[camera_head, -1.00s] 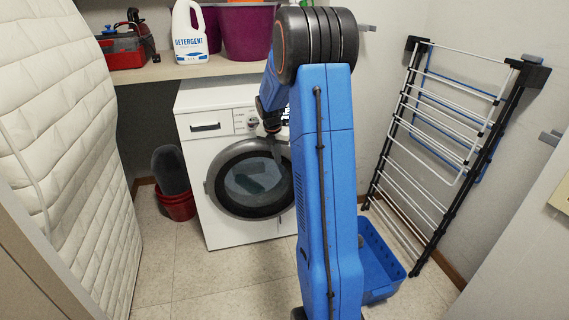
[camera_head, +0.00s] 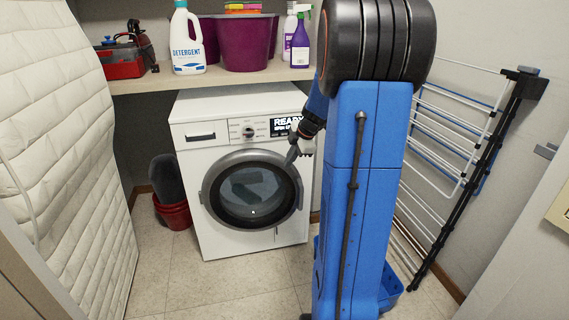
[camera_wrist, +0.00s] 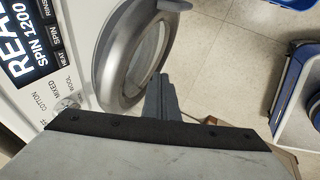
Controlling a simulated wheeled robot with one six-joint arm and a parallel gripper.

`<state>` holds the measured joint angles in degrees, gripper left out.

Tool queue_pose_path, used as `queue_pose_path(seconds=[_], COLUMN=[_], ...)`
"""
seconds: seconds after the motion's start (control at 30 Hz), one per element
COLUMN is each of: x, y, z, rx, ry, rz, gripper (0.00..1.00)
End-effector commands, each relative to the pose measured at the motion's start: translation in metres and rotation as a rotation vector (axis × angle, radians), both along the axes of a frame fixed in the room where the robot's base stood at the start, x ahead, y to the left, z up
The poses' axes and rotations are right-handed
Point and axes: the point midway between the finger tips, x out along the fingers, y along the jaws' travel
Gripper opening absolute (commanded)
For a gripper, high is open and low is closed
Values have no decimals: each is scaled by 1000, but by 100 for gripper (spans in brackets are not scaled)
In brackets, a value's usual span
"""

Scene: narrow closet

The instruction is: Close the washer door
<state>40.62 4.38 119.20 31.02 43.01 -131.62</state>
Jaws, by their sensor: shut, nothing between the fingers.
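The white washer (camera_head: 190,225) stands under the shelf, its front facing me. Its round door (camera_head: 208,207), a grey ring around dark glass, lies against the front, flush or nearly so; I cannot tell if it is latched. Dark cloth shows behind the glass. In the wrist view the door (camera_wrist: 112,88) is at upper left, with a grey tab sticking out at its top. My gripper (camera_head: 291,160) is shut and empty at the door's upper right rim, below the lit panel; I cannot tell if it touches. In the wrist view its fingers (camera_wrist: 160,95) point past the ring.
The shelf (camera_head: 150,80) above holds detergent (camera_head: 187,45), a purple tub (camera_head: 246,45) and a spray bottle (camera_head: 300,42). A red bucket (camera_head: 174,214) is left of the washer. Floor is clear in front.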

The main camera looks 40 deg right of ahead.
Motion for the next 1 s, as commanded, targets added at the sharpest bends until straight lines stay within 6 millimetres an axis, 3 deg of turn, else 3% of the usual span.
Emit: queue_pose_path(seconds=[0.2,0.43,1.0], x=[-22,-24,33], y=[-16,-19,-13], z=[18,19,-53], rx=[137,175,174], ry=[-133,-170,-167], rz=[-254,-321,-317], gripper=[0,0,0])
